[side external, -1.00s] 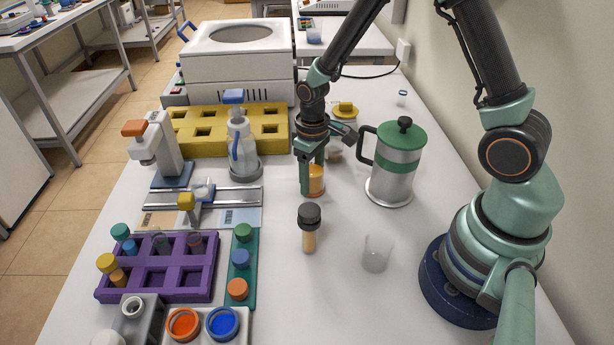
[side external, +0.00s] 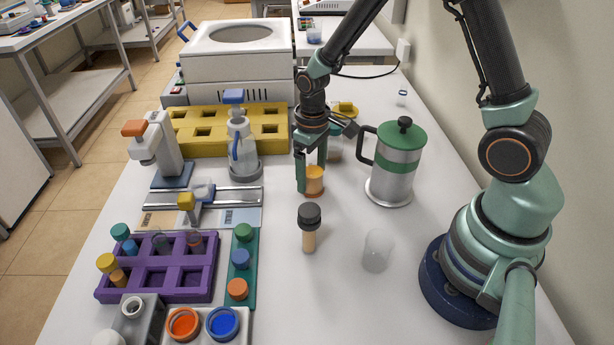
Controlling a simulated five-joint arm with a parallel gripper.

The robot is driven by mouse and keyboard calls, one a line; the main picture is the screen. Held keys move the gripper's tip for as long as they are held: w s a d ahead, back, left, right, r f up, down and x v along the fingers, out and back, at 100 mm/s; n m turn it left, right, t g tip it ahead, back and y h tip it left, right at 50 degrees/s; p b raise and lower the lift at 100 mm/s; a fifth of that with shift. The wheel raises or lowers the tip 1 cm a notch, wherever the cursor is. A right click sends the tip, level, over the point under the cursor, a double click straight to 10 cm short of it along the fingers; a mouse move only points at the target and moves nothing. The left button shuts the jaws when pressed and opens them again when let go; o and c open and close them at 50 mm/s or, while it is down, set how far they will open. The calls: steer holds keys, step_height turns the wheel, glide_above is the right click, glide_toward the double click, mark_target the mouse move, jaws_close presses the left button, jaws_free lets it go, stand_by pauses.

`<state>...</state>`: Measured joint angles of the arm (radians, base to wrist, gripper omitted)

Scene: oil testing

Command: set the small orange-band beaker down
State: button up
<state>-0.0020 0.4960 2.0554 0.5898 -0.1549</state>
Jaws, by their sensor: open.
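The small orange-band beaker (side external: 314,182) stands upright on the white table near the middle of the view, with its orange band showing. My gripper (side external: 311,172) is open and points down at the beaker. One green finger is just left of the beaker and hides its left edge. The other finger is mostly hidden, so I cannot tell whether either finger touches the glass. The beaker's base appears to rest on the table.
A steel press pot with a green lid (side external: 394,165) stands close on the right. A black-capped vial (side external: 309,230) and a clear beaker (side external: 377,251) stand in front. Bare table lies right of the vial.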

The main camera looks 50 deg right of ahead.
steer(key=s+r+m+t, duration=0.1)
steer(key=s+r, duration=0.3)
steer(key=r, duration=0.7)
steer(key=s+r+t, duration=0.4)
steer(key=r, duration=0.7)
steer(key=shift+s+m+t, duration=0.3)
steer(key=shift+s+m, duration=0.05)
steer(key=shift+m, duration=0.05)
